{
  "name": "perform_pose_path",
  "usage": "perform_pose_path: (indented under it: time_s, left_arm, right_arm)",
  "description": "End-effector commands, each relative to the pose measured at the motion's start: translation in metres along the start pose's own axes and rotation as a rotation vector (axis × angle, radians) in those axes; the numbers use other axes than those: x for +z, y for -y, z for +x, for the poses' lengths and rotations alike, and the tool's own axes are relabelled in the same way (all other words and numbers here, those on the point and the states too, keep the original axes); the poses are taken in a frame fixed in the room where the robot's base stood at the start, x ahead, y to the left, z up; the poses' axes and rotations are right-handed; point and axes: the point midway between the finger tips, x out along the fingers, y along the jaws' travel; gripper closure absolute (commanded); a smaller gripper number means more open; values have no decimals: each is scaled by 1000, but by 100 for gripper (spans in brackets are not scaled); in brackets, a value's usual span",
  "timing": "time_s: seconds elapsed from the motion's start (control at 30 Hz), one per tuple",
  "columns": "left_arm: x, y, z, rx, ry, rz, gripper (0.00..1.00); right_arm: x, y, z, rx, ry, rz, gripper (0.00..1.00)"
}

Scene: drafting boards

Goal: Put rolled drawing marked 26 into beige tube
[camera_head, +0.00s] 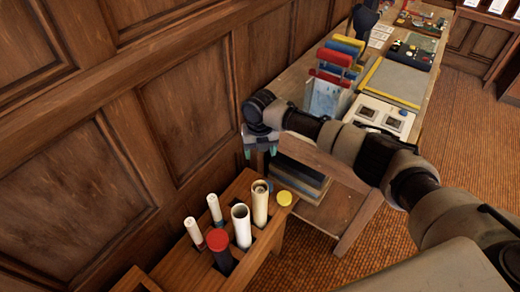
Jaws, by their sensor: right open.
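A beige tube (260,205), open at the top, stands upright in a wooden rack (185,262). Two thin white rolled drawings, one at the front left (194,231) and one behind it (215,210), stand in the same rack. Their markings are too small to read, so I cannot tell which is marked 26. My right gripper (259,151) is open, pointing down, above and behind the rack near the wall. Nothing shows between its fingers. My left gripper is not in view.
A wider white open tube (241,228), a dark tube with a red cap (219,246) and a yellow-capped tube (284,198) crowd the rack. A wooden panelled wall (110,150) runs behind it. A long bench (350,190) with colourful folders (335,70) stands to the right.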

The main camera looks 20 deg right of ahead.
Motion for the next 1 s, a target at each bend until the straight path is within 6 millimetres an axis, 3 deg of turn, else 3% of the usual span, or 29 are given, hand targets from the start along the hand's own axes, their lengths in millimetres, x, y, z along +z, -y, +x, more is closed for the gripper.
perform_pose_path:
  time_s: [0.23, 0.7, 1.0]
  left_arm:
    - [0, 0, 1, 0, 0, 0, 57]
    - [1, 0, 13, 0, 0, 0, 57]
    - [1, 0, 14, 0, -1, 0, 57]
  right_arm:
    - [1, 0, -8, 0, 2, 1, 32]
    - [1, 0, -93, 1, 3, -1, 32]
    - [0, 0, -108, 0, 0, 0, 32]
